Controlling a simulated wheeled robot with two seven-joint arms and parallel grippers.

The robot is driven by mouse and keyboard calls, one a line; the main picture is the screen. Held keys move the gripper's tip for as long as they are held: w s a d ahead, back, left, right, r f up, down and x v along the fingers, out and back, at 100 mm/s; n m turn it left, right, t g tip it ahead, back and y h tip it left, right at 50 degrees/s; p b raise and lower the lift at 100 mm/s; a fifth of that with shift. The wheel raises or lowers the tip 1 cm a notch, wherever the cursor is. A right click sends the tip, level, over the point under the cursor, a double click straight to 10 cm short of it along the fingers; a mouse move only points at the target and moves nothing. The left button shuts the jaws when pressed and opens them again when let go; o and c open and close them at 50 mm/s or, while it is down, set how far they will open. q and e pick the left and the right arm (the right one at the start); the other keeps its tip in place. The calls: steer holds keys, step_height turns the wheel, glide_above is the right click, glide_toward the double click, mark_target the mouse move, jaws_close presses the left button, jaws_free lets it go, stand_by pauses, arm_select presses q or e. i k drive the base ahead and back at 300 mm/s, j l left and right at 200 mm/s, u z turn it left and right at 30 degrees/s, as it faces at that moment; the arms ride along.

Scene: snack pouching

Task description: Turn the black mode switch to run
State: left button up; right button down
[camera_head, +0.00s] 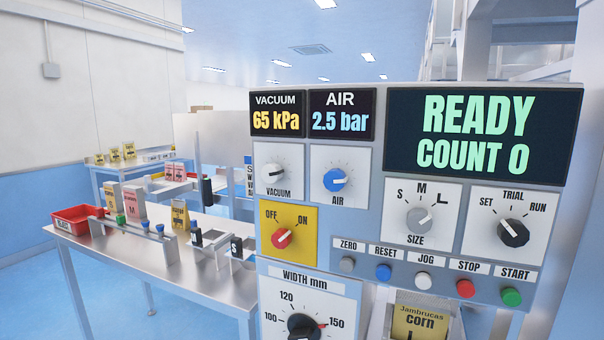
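The black mode switch (513,233) is on a white plate at the right of the control panel (380,275). Its labels read SET at left, TRIAL at top and RUN at right. Its pale pointer mark appears to point up and left, toward SET. The display (484,135) above it reads READY, COUNT 0. Neither my left nor my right gripper is in view.
Left of the switch is the grey SIZE knob (421,220). Below are several buttons, including the red STOP (466,288) and green START (512,296). A red OFF/ON knob (281,238) sits further left. A steel table (150,260) with a red bin (78,218) stands at left.

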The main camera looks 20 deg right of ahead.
mark_target(512, 233)
steer(key=z, duration=1.2)
